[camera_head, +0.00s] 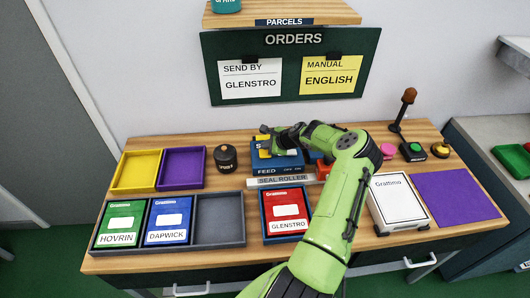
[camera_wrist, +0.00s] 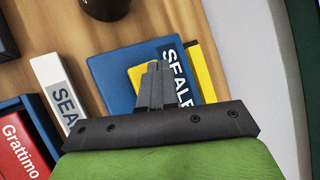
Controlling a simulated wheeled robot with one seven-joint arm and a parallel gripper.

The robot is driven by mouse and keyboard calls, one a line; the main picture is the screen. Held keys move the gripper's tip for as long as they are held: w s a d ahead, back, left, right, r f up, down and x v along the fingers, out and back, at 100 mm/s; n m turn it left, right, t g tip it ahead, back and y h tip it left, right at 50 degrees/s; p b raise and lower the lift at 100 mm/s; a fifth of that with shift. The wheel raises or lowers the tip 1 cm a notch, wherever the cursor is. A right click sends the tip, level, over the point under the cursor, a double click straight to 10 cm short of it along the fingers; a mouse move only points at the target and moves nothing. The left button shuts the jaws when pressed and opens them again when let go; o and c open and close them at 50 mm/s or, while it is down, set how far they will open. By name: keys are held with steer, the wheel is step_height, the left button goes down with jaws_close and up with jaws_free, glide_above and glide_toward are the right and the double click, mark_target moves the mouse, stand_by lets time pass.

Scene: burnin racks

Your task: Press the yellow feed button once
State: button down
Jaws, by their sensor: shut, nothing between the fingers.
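The blue sealer box (camera_head: 290,163) stands at the middle of the bench, its front marked FEED and OFF ON. It also shows in the wrist view (camera_wrist: 112,72), with a yellow area (camera_wrist: 205,75) beside a dark SEALER label (camera_wrist: 176,72). My gripper (camera_head: 266,130) is over the box's back left part in the head view. In the wrist view its fingers (camera_wrist: 153,72) are together, empty, and overlap the box top. I cannot tell whether they touch it.
A seal roller strip (camera_head: 282,181) and a red Glenstro box (camera_head: 287,209) lie in front. A dark round pot (camera_head: 226,158) and yellow (camera_head: 137,170) and purple (camera_head: 182,168) trays stand left. A white box (camera_head: 398,202) and a green-topped button (camera_head: 412,150) are right.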

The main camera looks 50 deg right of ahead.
mark_target(266, 154)
steer(key=shift+r+p, duration=1.45)
steer(key=shift+r, duration=0.9)
